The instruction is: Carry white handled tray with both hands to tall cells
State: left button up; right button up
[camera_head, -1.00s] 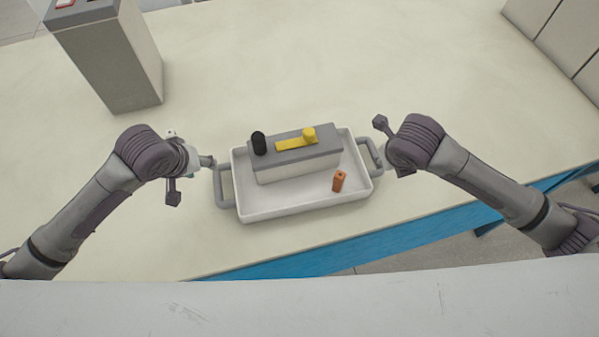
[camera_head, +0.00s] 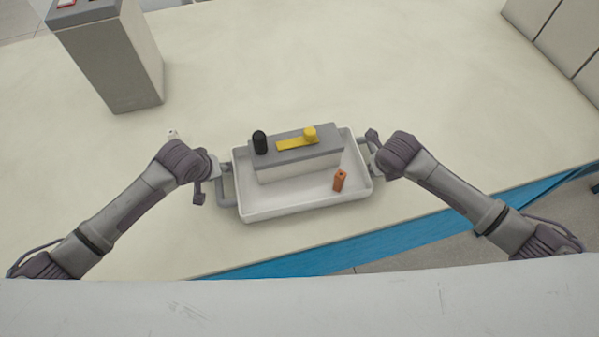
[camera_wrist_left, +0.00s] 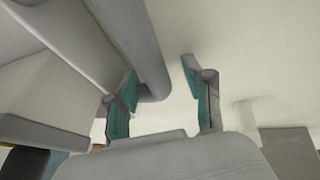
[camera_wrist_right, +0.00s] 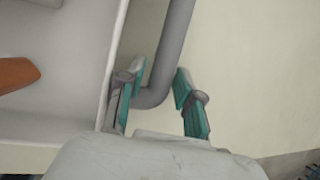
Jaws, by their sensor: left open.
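The white handled tray (camera_head: 290,205) sits on the table with a grey handle at each end. On it are a grey-and-white block (camera_head: 300,164) with a black knob and a yellow bar on top, and a small orange piece (camera_head: 340,180). My left gripper (camera_head: 222,178) is at the tray's left handle; in the left wrist view its open teal-padded fingers (camera_wrist_left: 158,95) stand either side of the grey handle bar. My right gripper (camera_head: 373,152) is at the right handle (camera_wrist_right: 172,50); in the right wrist view its fingers (camera_wrist_right: 160,100) are open, with the bar between them.
A tall grey cell (camera_head: 112,65) stands at the back left of the cream table (camera_head: 400,70). Large pale blocks (camera_head: 565,40) stand at the back right. The table between them is clear. Its blue front edge (camera_head: 350,247) runs close by.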

pick_arm(q)
jog(key=c, duration=0.7)
pick_arm(e)
jog(key=c, duration=0.6)
pick_arm(q)
grip_shut()
pick_arm(e)
grip_shut()
pick_arm(q)
jog(key=shift+r, duration=0.15)
pick_arm(e)
jog(key=shift+r, duration=0.15)
